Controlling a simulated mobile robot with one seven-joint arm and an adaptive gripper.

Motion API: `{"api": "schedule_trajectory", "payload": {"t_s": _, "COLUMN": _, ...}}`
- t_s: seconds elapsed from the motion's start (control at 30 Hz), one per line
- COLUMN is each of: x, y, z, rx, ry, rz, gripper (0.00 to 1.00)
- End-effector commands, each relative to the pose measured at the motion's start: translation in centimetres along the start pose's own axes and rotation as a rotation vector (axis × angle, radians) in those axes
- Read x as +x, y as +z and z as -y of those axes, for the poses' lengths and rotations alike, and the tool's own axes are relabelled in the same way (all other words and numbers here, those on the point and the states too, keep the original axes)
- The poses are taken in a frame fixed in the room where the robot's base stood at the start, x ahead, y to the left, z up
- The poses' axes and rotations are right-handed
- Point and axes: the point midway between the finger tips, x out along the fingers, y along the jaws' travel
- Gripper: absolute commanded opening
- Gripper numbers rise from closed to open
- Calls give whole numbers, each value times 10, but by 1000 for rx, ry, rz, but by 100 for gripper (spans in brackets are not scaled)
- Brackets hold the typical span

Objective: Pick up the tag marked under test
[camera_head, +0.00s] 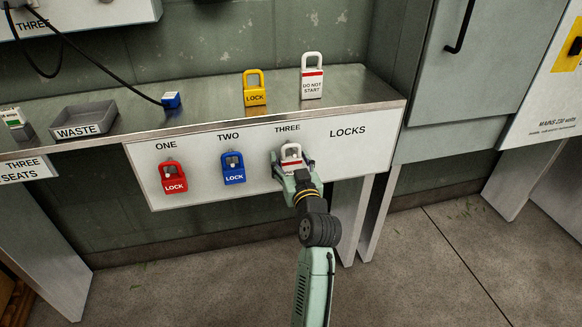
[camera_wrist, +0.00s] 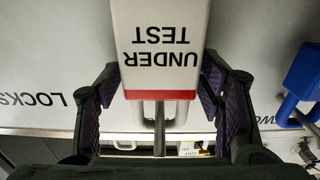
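The white tag marked UNDER TEST (camera_wrist: 165,40) has a red band and a shackle. It hangs upright at the place marked THREE on the LOCKS panel. It appears upside down in the wrist view, and in the head view (camera_head: 291,152) its lower part is hidden by my gripper. My gripper (camera_head: 297,172) is at the tag. In the wrist view, the two fingers (camera_wrist: 162,85) stand open on either side of it, close to its edges. Firm contact does not show.
A red lock (camera_head: 173,178) hangs at ONE and a blue lock (camera_head: 233,169) at TWO, beside my gripper. A yellow lock (camera_head: 254,90) and a white DO NOT START tag (camera_head: 312,76) stand on the shelf above. A WASTE tray (camera_head: 85,117) sits at the left.

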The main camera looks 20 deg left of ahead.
Motion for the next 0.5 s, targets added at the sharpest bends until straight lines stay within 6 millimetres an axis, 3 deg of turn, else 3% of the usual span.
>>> {"api": "schedule_trajectory", "payload": {"t_s": 0.5, "x": 0, "y": 0, "z": 0, "rx": 0, "ry": 0, "rz": 0, "gripper": 24}}
